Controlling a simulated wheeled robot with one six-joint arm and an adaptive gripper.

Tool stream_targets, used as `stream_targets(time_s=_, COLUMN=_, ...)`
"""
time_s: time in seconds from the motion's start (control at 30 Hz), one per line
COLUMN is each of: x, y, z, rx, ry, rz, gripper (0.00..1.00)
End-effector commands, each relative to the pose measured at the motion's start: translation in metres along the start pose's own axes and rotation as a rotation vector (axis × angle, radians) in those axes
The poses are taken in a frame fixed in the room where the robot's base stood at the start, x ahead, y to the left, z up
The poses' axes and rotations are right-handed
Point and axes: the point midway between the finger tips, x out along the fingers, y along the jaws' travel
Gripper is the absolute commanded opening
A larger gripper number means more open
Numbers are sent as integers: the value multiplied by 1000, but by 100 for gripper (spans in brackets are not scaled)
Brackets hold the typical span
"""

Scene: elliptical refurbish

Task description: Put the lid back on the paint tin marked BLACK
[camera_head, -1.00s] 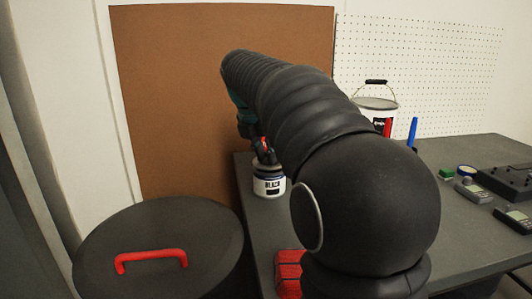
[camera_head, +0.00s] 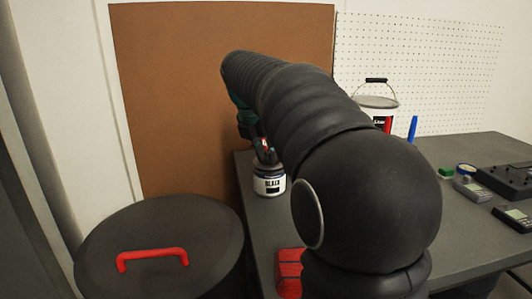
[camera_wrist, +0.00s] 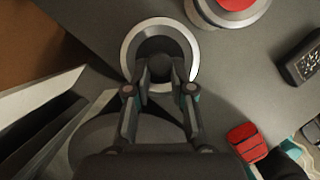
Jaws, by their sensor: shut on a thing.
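The white paint tin marked BLACK (camera_head: 270,185) stands upright near the table's left edge. My gripper (camera_head: 264,152) is directly above its top, pointing down. In the wrist view my gripper (camera_wrist: 167,74) is shut on a small dark round thing, which seems to be the lid's middle. Around it show a dark disc and a silver ring (camera_wrist: 134,50). I cannot tell which part of these is the lid (camera_wrist: 158,42) and which is the tin's rim. The fingers hide part of the ring, and whether the lid touches the tin is unclear.
A round dark bin with a red handle (camera_head: 152,258) stands left of the table. A red block (camera_head: 289,272) lies near the table's front left. A white bucket (camera_head: 378,103), a blue marker (camera_head: 412,129) and handheld devices (camera_head: 470,188) are to the right.

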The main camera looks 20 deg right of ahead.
Motion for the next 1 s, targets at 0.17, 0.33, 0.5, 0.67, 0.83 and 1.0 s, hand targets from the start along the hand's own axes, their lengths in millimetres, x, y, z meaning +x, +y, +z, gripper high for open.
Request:
stream_targets(time_s=0.17, x=0, y=0, z=0, rx=0, ry=0, rz=0, gripper=0)
stream_targets(time_s=0.33, x=-1, y=0, z=0, rx=0, ry=0, rz=0, gripper=0)
stream_targets(time_s=0.5, x=-1, y=0, z=0, rx=0, ry=0, rz=-1, gripper=0)
stream_targets(time_s=0.67, x=0, y=0, z=0, rx=0, ry=0, rz=0, gripper=0)
stream_targets(time_s=0.83, x=0, y=0, z=0, rx=0, ry=0, rz=0, gripper=0)
stream_targets(time_s=1.0, x=0, y=0, z=0, rx=0, ry=0, rz=0, gripper=30)
